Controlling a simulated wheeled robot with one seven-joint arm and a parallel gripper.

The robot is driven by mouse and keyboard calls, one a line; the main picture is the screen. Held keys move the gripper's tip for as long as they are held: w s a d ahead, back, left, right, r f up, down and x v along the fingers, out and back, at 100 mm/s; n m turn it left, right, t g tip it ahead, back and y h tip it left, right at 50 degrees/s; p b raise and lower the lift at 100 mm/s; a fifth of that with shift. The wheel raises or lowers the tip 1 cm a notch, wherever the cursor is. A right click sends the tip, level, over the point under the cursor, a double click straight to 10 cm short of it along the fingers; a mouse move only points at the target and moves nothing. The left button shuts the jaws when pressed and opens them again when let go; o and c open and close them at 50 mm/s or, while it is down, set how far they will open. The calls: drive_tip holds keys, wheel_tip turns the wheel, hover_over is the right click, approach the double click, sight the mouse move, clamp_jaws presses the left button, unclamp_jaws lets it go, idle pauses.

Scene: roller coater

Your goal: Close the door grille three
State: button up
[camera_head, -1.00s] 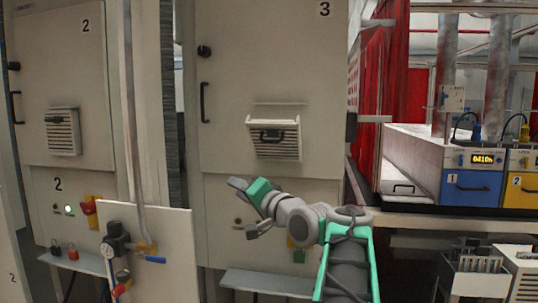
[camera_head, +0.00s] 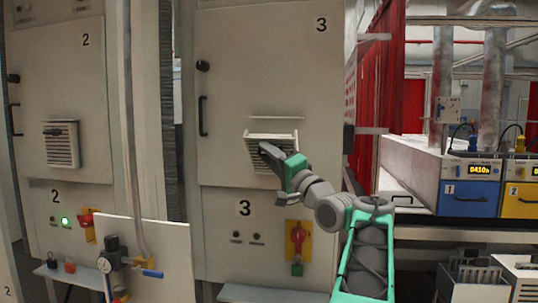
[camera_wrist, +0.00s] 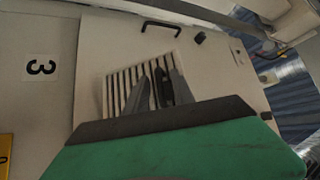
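Door grille three (camera_head: 252,153) is a pale slatted flap on the cabinet door marked 3. In the head view its top edge stands out from the door, so it is tilted open. My gripper (camera_head: 267,150) is in front of the grille and covers its handle in that view. In the wrist view the slats of the grille (camera_wrist: 119,85) lie just beyond my gripper (camera_wrist: 158,85). Its two fingers are apart, with a dark piece, seemingly the grille handle (camera_wrist: 160,84), between them. Whether the fingers touch it is not clear.
Cabinet two (camera_head: 85,60) on the left has its grille (camera_head: 61,150) lying flat. A pale panel with a gauge and pipe (camera_head: 165,245) stands in front at lower left. A red-yellow switch (camera_head: 298,238) is below grille three. Benches with blue and yellow units (camera_head: 470,190) are at right.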

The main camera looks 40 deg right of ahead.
drive_tip(key=shift+c, duration=0.5)
clamp_jaws()
idle(0.8)
